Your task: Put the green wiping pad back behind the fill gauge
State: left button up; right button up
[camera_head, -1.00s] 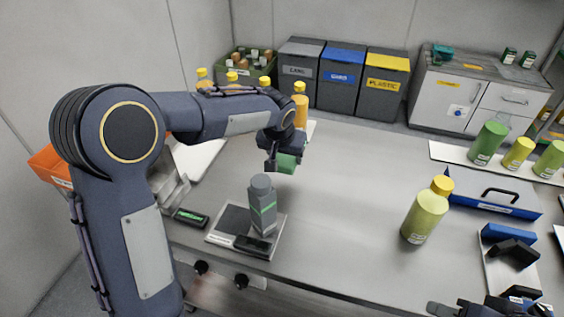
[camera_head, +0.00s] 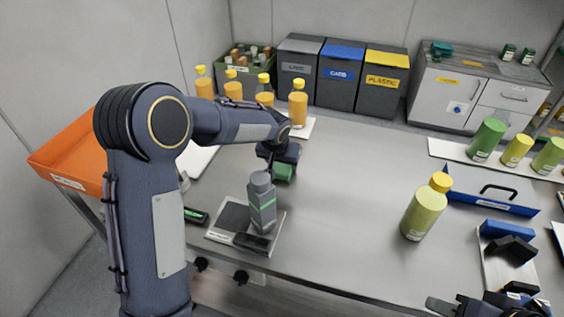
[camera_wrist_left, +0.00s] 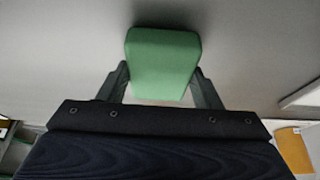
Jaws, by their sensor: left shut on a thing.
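The green wiping pad (camera_head: 284,173) is held in my left gripper (camera_head: 281,165), above or near the steel table behind the grey bottle-shaped piece. In the left wrist view the pad (camera_wrist_left: 163,62) sits between the two fingers, which are shut on its sides.
Orange bottles with yellow caps (camera_head: 298,104) stand at the back left. A yellow-green bottle (camera_head: 424,208) stands on the right, near a blue-edged case (camera_head: 492,194). The table's middle is clear.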

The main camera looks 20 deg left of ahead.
pick_arm(q)
jog(key=o, duration=0.9)
jog(key=shift+o, duration=0.2)
jog(key=shift+s+r, duration=0.1)
jog(key=shift+r, duration=0.35)
jog(key=v, duration=1.1)
jog(key=shift+r, duration=0.2)
jog(key=shift+s, duration=0.1)
